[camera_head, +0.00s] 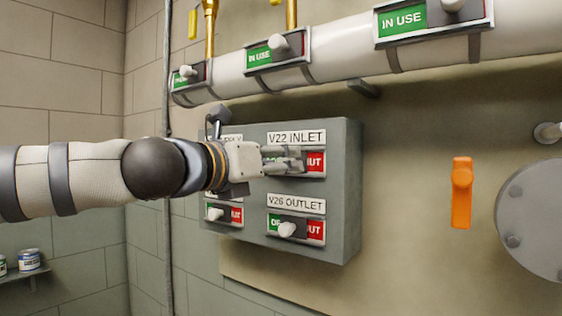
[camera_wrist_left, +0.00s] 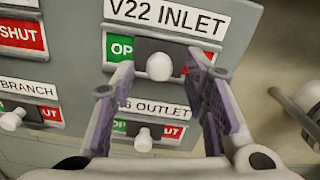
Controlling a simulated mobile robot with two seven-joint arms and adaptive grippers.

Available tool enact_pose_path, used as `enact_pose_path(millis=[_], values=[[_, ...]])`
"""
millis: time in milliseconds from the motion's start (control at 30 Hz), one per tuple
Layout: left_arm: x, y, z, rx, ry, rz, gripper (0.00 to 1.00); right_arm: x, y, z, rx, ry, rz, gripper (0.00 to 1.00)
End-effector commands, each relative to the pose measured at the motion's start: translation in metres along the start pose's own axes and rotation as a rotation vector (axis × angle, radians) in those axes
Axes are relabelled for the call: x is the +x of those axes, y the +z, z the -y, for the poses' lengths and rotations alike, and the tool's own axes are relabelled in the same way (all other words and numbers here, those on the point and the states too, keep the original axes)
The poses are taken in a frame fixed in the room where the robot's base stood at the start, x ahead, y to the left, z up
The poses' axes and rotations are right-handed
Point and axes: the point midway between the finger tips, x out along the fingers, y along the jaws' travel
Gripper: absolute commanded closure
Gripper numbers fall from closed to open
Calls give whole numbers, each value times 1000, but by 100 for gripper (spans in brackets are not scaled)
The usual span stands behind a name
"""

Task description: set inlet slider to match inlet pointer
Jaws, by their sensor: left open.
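The V22 INLET slider's white knob (camera_wrist_left: 159,66) sits on a dark plate near the middle of its track, with green showing at its left. In the head view, the V22 INLET label (camera_head: 297,137) shows above the track, and red (camera_head: 317,162) shows at its right end. My left gripper (camera_head: 284,160) is at this slider and hides its knob there. In the left wrist view its two fingers are open, one on each side of the knob. Contact cannot be told. No pointer marked as the inlet's can be made out. My right gripper is out of view.
The V26 OUTLET slider (camera_head: 287,229) is just below on the same grey box (camera_head: 343,190). Other sliders are at its left, partly behind my arm. A pipe (camera_head: 345,55) with IN USE sliders runs above. An orange handle (camera_head: 461,192) and round grey cover (camera_head: 535,220) are at right.

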Motion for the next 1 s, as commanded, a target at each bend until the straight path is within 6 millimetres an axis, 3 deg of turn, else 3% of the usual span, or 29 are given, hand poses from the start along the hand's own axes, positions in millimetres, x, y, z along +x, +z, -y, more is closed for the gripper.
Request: enact_pose_path(millis=[133, 367, 400, 567, 600, 1000], values=[[13, 1, 1, 2, -1, 1, 59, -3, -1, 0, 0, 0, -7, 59], [16, 0, 0, 1, 0, 0, 59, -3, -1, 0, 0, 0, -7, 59], [16, 0, 0, 1, 0, 0, 61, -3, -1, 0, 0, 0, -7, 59], [15, 0, 0, 1, 0, 0, 97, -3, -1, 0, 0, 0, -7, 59], [15, 0, 0, 1, 0, 0, 100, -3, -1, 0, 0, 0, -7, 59], [16, -2, 6, 0, -3, -2, 100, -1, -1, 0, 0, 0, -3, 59]])
